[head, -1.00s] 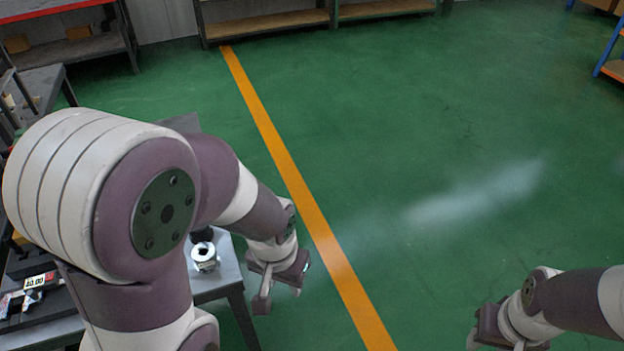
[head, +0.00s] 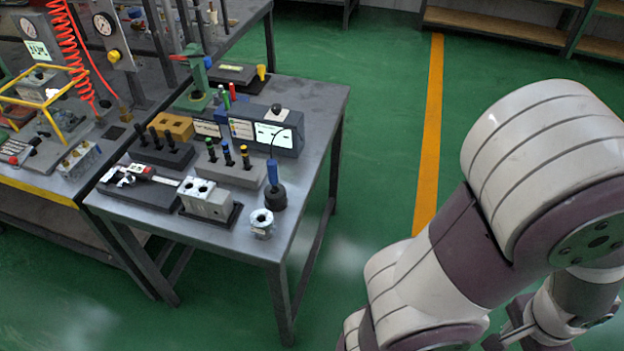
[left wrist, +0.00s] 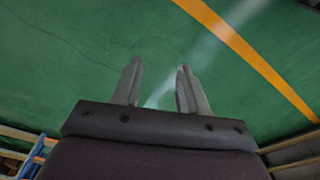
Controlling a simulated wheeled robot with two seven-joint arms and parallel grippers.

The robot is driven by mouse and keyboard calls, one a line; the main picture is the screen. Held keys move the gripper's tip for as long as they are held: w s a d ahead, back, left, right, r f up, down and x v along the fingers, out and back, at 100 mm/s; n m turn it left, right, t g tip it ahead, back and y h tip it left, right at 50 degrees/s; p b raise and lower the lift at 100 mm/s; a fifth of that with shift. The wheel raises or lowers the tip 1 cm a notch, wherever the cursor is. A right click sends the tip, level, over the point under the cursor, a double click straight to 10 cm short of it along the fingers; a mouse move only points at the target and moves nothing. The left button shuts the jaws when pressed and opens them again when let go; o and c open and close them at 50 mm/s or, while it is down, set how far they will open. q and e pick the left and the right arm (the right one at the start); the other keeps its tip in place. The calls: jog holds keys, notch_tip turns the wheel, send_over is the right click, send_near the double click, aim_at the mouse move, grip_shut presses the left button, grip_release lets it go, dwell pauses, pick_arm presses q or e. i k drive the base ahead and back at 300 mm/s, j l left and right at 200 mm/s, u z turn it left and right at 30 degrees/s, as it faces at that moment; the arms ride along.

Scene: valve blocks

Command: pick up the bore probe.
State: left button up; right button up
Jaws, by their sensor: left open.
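The bore probe (head: 272,174) has a blue handle and stands upright in a round black holder near the right edge of the grey table (head: 310,205). A thin dark cable rises from its top towards a blue-grey gauge box (head: 265,131) with a lit display. My left gripper shows in the left wrist view (left wrist: 158,72) with its two fingers apart and nothing between them, over green floor.
In front of the probe sits a small metal ring part (head: 262,222). To its left are a metal valve block (head: 206,199), a stand of colour-topped pins (head: 231,168) and a caliper on a dark tray (head: 140,190). Floor between table and arm is clear.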

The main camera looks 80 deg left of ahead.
aim_at(272, 166)
jog(key=i+j+u, duration=0.1)
jog(key=u, duration=0.35)
jog(key=i+u, duration=0.2)
jog(key=u, duration=0.25)
jog(key=i+u, duration=0.15)
jog(key=u, duration=0.3)
jog(key=i+l+u, duration=0.15)
jog(key=u, duration=0.3)
